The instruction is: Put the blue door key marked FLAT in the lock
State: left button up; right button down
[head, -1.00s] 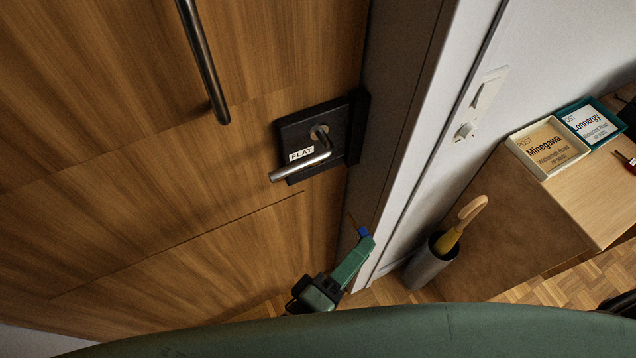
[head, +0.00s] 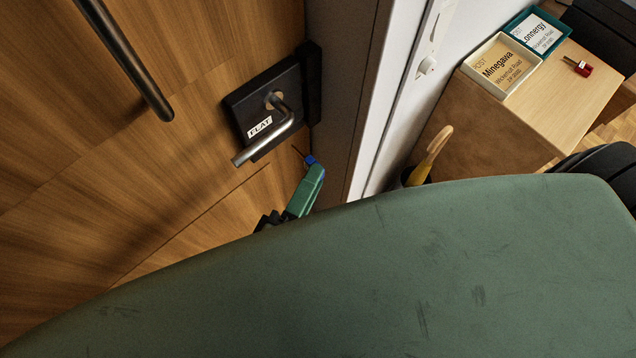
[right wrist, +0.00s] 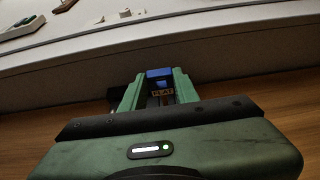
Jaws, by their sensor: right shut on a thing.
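The lock plate (head: 238,104) is black and sits on the wooden door with a metal lever handle (head: 284,118) and a white label reading FLAT (head: 260,127). My right gripper (head: 308,172) is shut on the blue key (head: 310,160), below and right of the plate and apart from it. The key's thin shaft points up and left toward the door. In the right wrist view the blue key head (right wrist: 160,73) sits between the green fingers, with a tag reading FLAT. The keyhole is not clearly visible. My left gripper is not in view.
The wooden door (head: 60,130) has a long metal bar (head: 125,60). A grey frame (head: 345,90) stands right of the lock. A cabinet (head: 500,125) holds a cream tray (head: 471,72), a teal tray (head: 566,31) and a red-tagged key (head: 582,69). An umbrella handle (head: 437,140) rises beside the cabinet.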

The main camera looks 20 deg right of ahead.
aim_at(301, 156)
jog(key=shift+w+a+f+b, duration=0.1)
jog(key=shift+w+a+b, duration=0.15)
jog(key=shift+w, duration=0.35)
jog(key=shift+w+a+b, duration=0.15)
jog(key=shift+w+a, duration=0.05)
jog(key=shift+w, duration=0.4)
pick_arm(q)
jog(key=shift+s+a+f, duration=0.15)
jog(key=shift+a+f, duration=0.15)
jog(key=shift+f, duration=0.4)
pick_arm(e)
jog(key=shift+w+a, duration=0.2)
jog(key=shift+w, duration=0.35)
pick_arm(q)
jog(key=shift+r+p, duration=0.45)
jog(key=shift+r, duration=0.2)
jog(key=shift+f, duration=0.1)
pick_arm(e)
jog(key=shift+w+a, duration=0.15)
jog(key=shift+w, duration=0.1)
